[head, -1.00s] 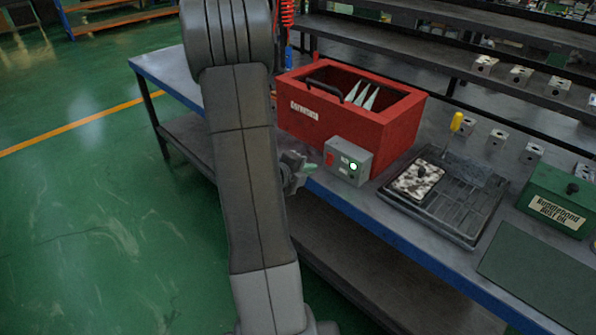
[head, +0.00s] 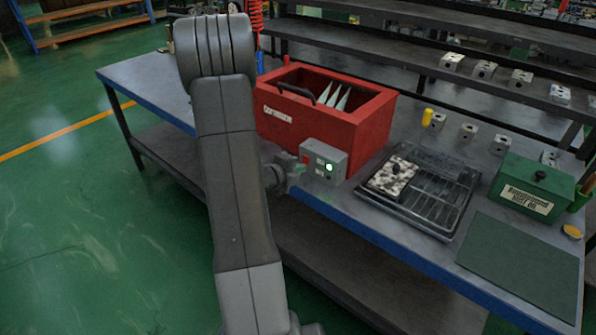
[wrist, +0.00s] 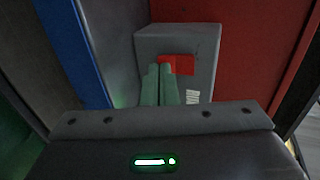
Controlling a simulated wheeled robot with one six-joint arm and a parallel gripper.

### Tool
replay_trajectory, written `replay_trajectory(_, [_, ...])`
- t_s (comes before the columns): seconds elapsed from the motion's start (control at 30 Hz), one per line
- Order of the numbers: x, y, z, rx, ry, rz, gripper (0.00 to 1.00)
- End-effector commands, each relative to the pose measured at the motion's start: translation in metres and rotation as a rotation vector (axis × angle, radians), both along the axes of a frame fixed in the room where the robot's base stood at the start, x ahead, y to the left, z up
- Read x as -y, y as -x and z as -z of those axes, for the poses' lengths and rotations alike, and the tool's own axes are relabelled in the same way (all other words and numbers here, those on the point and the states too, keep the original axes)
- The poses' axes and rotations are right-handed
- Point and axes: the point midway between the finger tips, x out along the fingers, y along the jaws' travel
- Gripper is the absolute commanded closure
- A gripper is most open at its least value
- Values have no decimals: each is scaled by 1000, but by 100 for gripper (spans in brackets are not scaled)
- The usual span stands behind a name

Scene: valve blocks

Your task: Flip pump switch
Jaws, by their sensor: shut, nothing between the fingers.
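The grey switch box (head: 338,157) sits at the front of the red tank (head: 357,124), by the bench's front edge. A red rocker switch (head: 305,157) is on the left of its face, and a green lamp on the right (head: 329,168) is lit. My gripper (head: 298,168) is shut and empty, just in front of the box's left side. In the wrist view, the closed green fingers (wrist: 160,70) point at the box (wrist: 207,45) and overlap the left part of the red switch (wrist: 182,65). I cannot tell whether they touch it.
Right of the box, a black tray (head: 440,222) holds a speckled block (head: 392,176). Further right are a green mat (head: 520,262) and a green box (head: 535,187). Several grey valve blocks stand behind. The blue bench edge (head: 395,252) runs below the switch box.

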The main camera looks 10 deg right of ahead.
Motion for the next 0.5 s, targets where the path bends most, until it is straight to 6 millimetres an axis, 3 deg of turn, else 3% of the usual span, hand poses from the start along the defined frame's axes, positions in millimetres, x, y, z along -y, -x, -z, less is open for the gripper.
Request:
replay_trajectory(0.13, [2,-2,11,27,32,-1,100])
replay_trajectory(0.5, [2,-2,-1,24,30,-1,100])
